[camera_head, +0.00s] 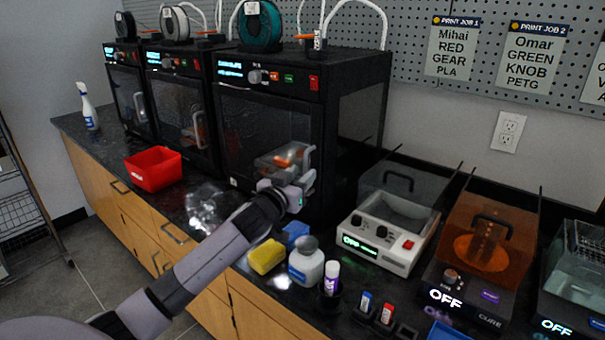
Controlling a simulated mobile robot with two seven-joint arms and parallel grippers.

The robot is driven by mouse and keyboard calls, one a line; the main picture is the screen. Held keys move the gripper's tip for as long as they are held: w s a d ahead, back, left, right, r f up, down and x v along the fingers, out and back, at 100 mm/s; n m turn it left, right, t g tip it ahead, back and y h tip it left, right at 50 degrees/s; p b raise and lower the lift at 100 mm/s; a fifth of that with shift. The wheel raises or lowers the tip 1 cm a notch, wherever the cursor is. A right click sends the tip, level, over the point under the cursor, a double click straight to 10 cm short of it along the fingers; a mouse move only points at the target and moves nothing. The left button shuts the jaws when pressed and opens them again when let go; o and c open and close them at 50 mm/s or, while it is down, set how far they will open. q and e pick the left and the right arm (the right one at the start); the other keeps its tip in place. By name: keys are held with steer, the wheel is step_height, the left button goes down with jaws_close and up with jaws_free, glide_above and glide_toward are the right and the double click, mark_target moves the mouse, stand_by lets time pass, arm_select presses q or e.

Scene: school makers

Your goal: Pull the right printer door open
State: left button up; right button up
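The right printer (355,110) is a black box with a teal filament spool on top. Its dark glass door (245,125) faces the front and looks closed. A pale handle (309,157) shows at the right side of this door, partly hidden by my gripper. My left arm reaches in from the lower left. My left gripper (301,189) is at the handle's lower part, in front of the door's right edge. The fingers are small and overlap the handle, so I cannot tell whether they grip it. My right gripper is out of view.
Two similar printers (188,113) stand to the left. A red bin (153,169) is on the counter before them. A yellow sponge (266,257), a white bottle (306,262) and a glue stick (331,278) stand near my forearm. A grey OFF-lit machine (381,241) is at right.

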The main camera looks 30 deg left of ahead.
arm_select(q)
steer(key=shift+w, duration=0.65)
jaws_close()
stand_by(1.1)
